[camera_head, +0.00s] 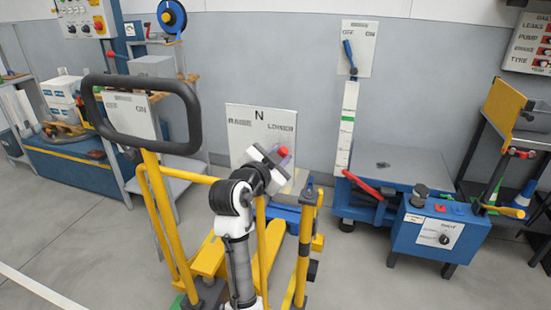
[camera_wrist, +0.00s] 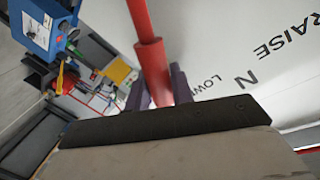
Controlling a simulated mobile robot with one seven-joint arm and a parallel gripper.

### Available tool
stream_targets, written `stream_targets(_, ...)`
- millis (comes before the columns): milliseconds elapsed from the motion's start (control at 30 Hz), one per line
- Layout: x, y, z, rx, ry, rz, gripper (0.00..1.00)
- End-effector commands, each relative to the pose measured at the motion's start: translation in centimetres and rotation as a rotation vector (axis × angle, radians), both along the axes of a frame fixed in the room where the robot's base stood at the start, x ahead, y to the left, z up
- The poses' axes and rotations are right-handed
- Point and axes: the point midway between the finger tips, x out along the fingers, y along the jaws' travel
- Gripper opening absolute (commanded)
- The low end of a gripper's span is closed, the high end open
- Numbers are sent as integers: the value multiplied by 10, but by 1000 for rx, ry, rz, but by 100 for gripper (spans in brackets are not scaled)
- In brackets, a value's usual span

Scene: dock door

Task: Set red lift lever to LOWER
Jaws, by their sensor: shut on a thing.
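The red lift lever (camera_head: 283,152) shows as a small red end at my gripper (camera_head: 280,158), in front of the white RAISE / N / LOWER sign (camera_head: 260,118). The red end is below the word LOWER, to the right of the N. In the wrist view the red lever (camera_wrist: 152,56) runs down from the top edge between the two purple fingers of my gripper (camera_wrist: 160,92). The fingers are shut on it. The sign (camera_wrist: 225,60) is tilted behind, with LOWER partly hidden by a finger. The lever's base is hidden by my arm in the head view.
A yellow pallet truck with a black loop handle (camera_head: 190,110) stands close on the left. A blue lift table (camera_head: 395,165) with a red handle (camera_head: 362,185) and a blue control box (camera_head: 435,235) are at right. Open grey floor lies at front right.

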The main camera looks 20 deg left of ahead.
Motion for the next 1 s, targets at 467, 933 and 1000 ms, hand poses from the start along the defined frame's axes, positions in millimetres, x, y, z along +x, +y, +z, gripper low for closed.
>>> stream_targets(467,0,-2,-2,17,3,-2,24)
stream_targets(933,-3,-1,-1,15,1,0,43)
stream_targets(1000,-8,1,-1,14,1,1,43)
